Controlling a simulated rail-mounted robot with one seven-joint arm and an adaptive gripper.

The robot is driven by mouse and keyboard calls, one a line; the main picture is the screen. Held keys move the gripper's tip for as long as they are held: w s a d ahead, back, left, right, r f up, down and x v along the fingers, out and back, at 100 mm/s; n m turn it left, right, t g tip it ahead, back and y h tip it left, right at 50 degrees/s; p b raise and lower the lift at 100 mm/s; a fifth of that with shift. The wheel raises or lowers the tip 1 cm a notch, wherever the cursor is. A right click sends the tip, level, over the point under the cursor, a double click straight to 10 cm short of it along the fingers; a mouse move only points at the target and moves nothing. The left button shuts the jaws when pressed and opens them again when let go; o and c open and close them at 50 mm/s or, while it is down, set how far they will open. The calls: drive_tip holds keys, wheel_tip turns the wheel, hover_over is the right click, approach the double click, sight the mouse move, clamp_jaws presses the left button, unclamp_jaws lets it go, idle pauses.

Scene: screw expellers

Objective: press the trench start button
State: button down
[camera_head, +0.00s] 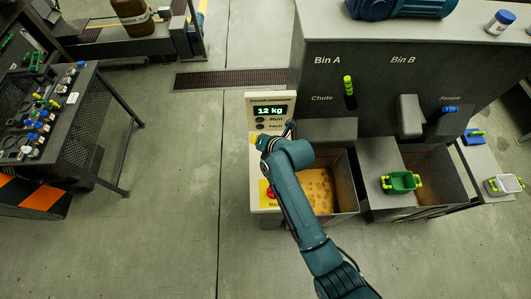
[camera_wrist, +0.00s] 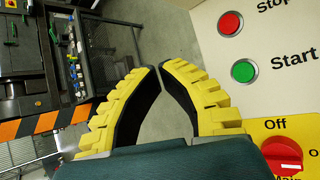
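In the wrist view a cream panel on the right carries a green button (camera_wrist: 244,70) labelled "Start". A red button (camera_wrist: 230,23) labelled "Stop" is above it. A red rotary switch (camera_wrist: 283,156) on a yellow plate, marked "Off" and "Main", is below. My gripper (camera_wrist: 161,68) has black and yellow fingers whose tips come together with nothing between them. The tips are left of the green button in the picture, apart from it. In the head view my gripper (camera_head: 258,139) is over the control box (camera_head: 260,162), and my arm hides both buttons.
The box's display (camera_head: 270,111) reads 12 kg above Run and Fault lamps. A bin with tan material (camera_head: 318,187) is right of the box. A green scoop (camera_head: 401,182) sits farther right. A tool bench (camera_head: 62,115) is at left, with clear floor between.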

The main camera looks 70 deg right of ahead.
drive_tip(key=f, duration=0.1)
drive_tip(key=s+f, duration=0.1)
drive_tip(key=s+f+n, duration=0.1)
drive_tip(key=shift+d+g, duration=0.25)
drive_tip(key=shift+g, duration=0.05)
drive_tip(key=b, duration=0.7)
approach(259, 155)
drive_tip(key=x, duration=0.3)
drive_tip(key=r+x, duration=0.1)
drive_tip(key=x, duration=0.1)
drive_tip(key=shift+w+d, duration=0.25)
drive_tip(key=shift+w, duration=0.1)
drive_tip(key=shift+f+b, duration=0.45)
drive_tip(key=shift+f, duration=0.05)
drive_tip(key=shift+f+b, duration=0.45)
drive_tip(key=shift+f, duration=0.05)
idle(0.7)
drive_tip(key=shift+a+r+p, duration=0.1)
drive_tip(key=shift+r+p, duration=0.55)
drive_tip(key=shift+r, duration=0.25)
